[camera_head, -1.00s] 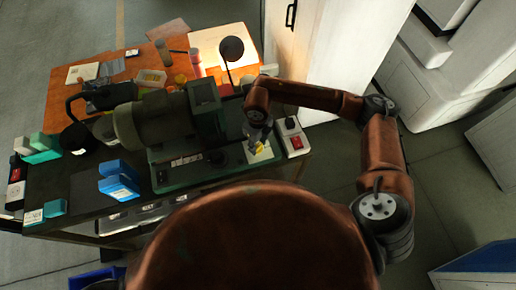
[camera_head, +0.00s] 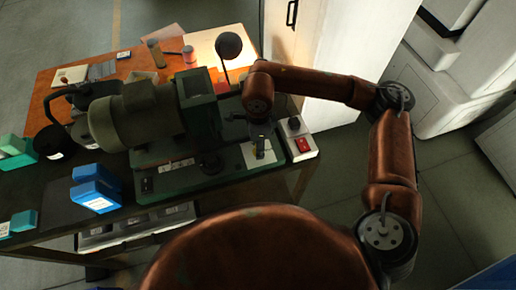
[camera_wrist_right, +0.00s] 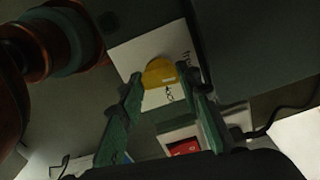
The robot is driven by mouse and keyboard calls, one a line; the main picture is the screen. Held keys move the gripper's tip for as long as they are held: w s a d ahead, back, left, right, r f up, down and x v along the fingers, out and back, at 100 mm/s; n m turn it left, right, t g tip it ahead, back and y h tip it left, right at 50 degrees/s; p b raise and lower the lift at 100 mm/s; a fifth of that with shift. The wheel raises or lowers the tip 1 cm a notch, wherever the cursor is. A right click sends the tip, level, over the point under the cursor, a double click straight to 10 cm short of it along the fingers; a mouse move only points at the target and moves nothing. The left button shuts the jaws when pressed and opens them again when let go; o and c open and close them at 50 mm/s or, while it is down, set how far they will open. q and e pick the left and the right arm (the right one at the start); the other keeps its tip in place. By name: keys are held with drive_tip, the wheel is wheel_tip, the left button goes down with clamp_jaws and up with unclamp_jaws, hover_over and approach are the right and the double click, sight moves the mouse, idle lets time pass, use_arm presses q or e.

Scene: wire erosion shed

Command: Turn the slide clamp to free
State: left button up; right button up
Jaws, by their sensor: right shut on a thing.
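The slide clamp (camera_wrist_right: 160,73) shows as a rounded yellow knob on a white lettered plate (camera_wrist_right: 125,55) in the right wrist view. Only parts of the lettering show beside it, and I cannot read which mark it points to. My right gripper (camera_wrist_right: 162,80) has its two fingers on either side of the knob and is shut on it. In the head view the right gripper (camera_head: 260,146) points down over the plate on the green machine (camera_head: 160,125), hiding most of the knob. My left gripper is in neither view.
A box with a red switch (camera_head: 303,146) stands just right of the plate. A black lamp (camera_head: 229,46) rises behind my right wrist. Blue boxes (camera_head: 96,190) sit at the bench's left front. A white cabinet (camera_head: 330,50) stands behind my right arm.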

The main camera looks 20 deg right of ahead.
drive_tip(key=shift+n+b, duration=0.65)
drive_tip(key=shift+n, duration=0.05)
drive_tip(key=o, duration=1.2)
drive_tip(key=shift+c, duration=0.2)
drive_tip(key=shift+r, duration=0.1)
wheel_tip(320, 180, up, 12)
